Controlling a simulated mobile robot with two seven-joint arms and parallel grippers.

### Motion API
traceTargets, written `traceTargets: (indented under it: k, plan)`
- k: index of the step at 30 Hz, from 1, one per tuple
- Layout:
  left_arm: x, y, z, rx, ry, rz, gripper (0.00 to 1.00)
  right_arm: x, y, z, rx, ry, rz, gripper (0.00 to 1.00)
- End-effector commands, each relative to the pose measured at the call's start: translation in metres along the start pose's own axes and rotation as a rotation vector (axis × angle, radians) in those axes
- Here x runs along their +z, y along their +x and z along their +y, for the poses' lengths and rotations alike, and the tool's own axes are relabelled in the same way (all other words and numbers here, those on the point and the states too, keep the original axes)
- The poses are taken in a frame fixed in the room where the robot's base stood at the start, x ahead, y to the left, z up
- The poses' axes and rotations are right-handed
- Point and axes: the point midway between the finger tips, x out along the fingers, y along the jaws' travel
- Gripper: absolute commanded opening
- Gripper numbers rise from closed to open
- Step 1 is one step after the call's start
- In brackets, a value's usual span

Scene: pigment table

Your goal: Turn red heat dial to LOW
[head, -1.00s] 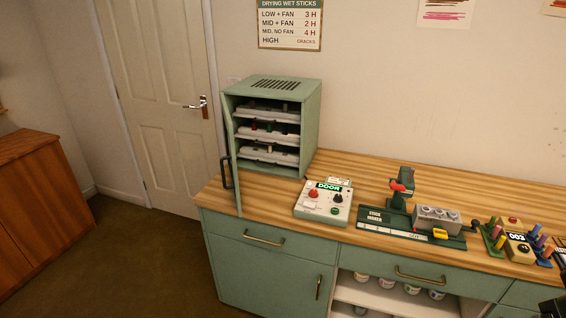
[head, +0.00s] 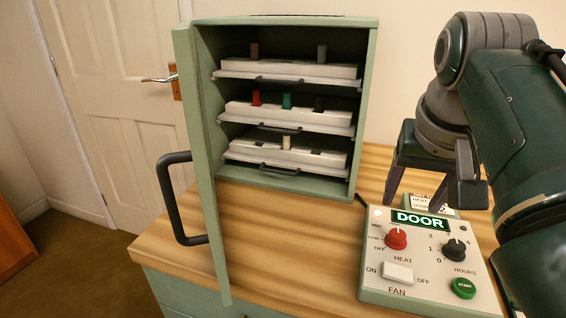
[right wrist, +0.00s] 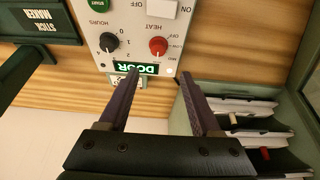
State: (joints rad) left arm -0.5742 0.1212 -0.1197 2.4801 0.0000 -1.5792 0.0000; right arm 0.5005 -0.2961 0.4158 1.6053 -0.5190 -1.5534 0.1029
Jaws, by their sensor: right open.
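The red heat dial (head: 396,239) is on the left side of the white control box (head: 432,285). OFF and LOW are printed to its left; I cannot tell which mark it points at. The dial also shows in the right wrist view (right wrist: 158,45). My right gripper (head: 420,192) is open and empty, behind the dial near the box's back edge. In the right wrist view its two fingers (right wrist: 161,75) are spread, with the dial beyond their tips, apart from them. My left gripper is not in view.
The display (head: 420,220) reads DOOR. A black hours dial (head: 454,250), fan switch (head: 398,273) and green start button (head: 463,288) share the panel. The green cabinet (head: 366,120) stands left with its door (head: 205,170) open. A stick maker (right wrist: 35,25) shows in the wrist view.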

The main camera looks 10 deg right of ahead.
Motion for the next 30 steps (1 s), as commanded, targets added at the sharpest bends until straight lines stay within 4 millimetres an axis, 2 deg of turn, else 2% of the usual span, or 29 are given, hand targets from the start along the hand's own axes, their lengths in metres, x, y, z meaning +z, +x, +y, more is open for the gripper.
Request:
traceTargets:
  k: [15, 21, 29, 30]
  plan:
    - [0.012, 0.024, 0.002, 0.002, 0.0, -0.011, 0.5, 0.001, 0.084, 0.001, 0.001, -0.001, -0.001, 0.65]
    - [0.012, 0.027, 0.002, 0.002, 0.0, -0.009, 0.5, 0.0, 0.096, 0.001, 0.0, 0.001, 0.0, 0.65]
    - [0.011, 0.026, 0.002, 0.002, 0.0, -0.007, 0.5, 0.0, 0.096, 0.001, 0.0, 0.001, 0.0, 0.65]
    - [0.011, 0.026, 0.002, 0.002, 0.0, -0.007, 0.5, 0.0, 0.096, 0.001, 0.0, 0.001, 0.0, 0.62]
